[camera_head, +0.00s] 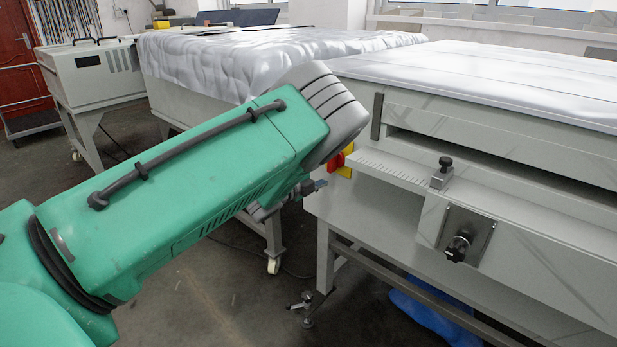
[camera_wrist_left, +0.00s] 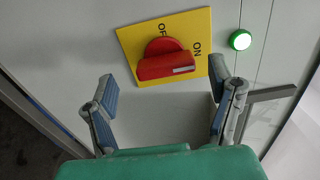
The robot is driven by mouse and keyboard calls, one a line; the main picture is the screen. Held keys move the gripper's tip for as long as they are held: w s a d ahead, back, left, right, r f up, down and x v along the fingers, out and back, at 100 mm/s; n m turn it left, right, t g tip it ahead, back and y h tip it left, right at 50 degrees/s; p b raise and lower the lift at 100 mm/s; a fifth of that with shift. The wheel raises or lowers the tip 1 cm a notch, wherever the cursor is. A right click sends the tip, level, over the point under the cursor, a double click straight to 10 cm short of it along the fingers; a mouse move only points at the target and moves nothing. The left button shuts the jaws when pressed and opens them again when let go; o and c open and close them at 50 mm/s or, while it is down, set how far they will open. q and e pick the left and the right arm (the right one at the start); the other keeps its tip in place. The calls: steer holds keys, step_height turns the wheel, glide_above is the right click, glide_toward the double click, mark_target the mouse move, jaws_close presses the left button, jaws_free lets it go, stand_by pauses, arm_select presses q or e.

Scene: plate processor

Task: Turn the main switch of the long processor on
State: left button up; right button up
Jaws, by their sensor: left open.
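The main switch is a red rotary knob (camera_wrist_left: 165,62) on a yellow plate (camera_wrist_left: 200,25) marked OFF at the top and ON at the right in the left wrist view. The knob's white mark is at its right end, on the ON side. In the head view, the red knob (camera_head: 337,162) shows partly behind my arm, on the long processor's (camera_head: 400,215) near left end. My left gripper (camera_wrist_left: 161,86) is open and empty, its fingers apart below and beside the knob. In the head view the left gripper (camera_head: 292,197) is mostly hidden by my green arm. My right gripper is not in view.
A round green lamp (camera_wrist_left: 240,39) right of the plate looks lit. A black knob (camera_head: 458,247) and a small clamp (camera_head: 442,172) are on the processor's front. A sheet-covered table (camera_head: 200,65) and a grey machine (camera_head: 92,72) stand behind. A blue object (camera_head: 435,315) lies underneath.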

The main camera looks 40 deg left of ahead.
arm_select(q)
steer(key=s, duration=0.8)
steer(key=shift+s+a, duration=0.15)
steer(key=shift+a, duration=0.15)
steer(key=shift+f, duration=0.1)
steer(key=s+d+f+n+g+y+p, duration=0.2)
steer(key=s+d+f+n+g+y, duration=0.15)
steer(key=s+f+n+g, duration=0.8)
steer(key=s+d+f+n+g, duration=0.2)
steer(key=s+d+f, duration=0.1)
steer(key=s, duration=0.5)
steer(key=s+d+f+n+g+h+p, duration=0.1)
steer(key=s+d+f+n+g, duration=0.1)
steer(key=s+d, duration=0.3)
steer(key=s+d+f+n+g+h+p, duration=0.1)
steer(key=s+d, duration=0.4)
steer(key=s, duration=0.8)
step_height(320, 180, down, 3)
steer(key=shift+r+n+g, duration=0.15)
steer(key=shift+n+g, duration=0.3)
steer(key=shift+n, duration=0.5)
